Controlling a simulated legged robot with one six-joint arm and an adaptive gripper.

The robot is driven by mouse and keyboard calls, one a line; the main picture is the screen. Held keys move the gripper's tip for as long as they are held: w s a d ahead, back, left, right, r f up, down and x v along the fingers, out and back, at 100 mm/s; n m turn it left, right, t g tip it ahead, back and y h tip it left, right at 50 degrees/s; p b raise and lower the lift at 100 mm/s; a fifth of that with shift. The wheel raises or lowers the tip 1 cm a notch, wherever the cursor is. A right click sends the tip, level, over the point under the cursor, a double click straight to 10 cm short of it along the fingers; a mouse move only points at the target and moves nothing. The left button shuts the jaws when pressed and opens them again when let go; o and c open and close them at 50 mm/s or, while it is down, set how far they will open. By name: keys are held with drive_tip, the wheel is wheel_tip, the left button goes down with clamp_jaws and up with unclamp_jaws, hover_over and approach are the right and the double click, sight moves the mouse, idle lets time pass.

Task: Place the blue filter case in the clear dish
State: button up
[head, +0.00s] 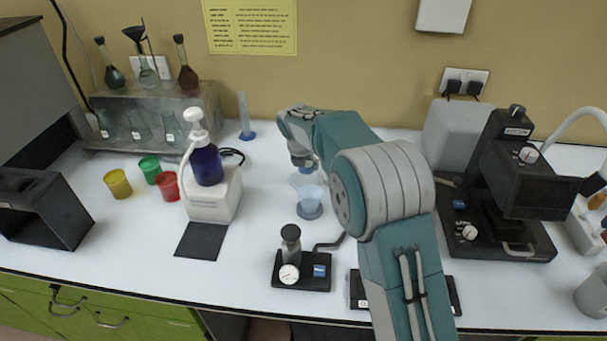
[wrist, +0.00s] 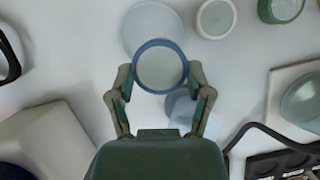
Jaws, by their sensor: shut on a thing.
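The blue filter case (wrist: 160,68) is round, with a blue rim and a pale face. In the wrist view, my gripper (wrist: 160,80) is shut on it, one finger at each side. A clear dish (wrist: 148,20) shows just beyond the case, and the case overlaps its near edge in the picture. The height between them is hard to tell. In the head view, my gripper (head: 307,163) hangs over the bench behind my forearm, and the case there is too small to make out clearly. A pale dish (head: 298,180) shows below it.
A translucent bluish cup (head: 310,203) stands close in front of the gripper. A blue pump bottle (head: 207,165) on a white device is to the left, with coloured cups beyond. A black microscope-like instrument (head: 500,190) is at right.

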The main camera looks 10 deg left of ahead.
sight(305, 179)
drive_tip(key=w+f, duration=0.2)
drive_tip(key=f, duration=0.1)
drive_tip(key=shift+w+a, duration=0.15)
drive_tip(key=shift+a, duration=0.2)
drive_tip(key=shift+f, duration=1.45)
drive_tip(key=o, duration=0.9)
drive_tip(key=shift+f, duration=0.1)
drive_tip(key=v, duration=1.2)
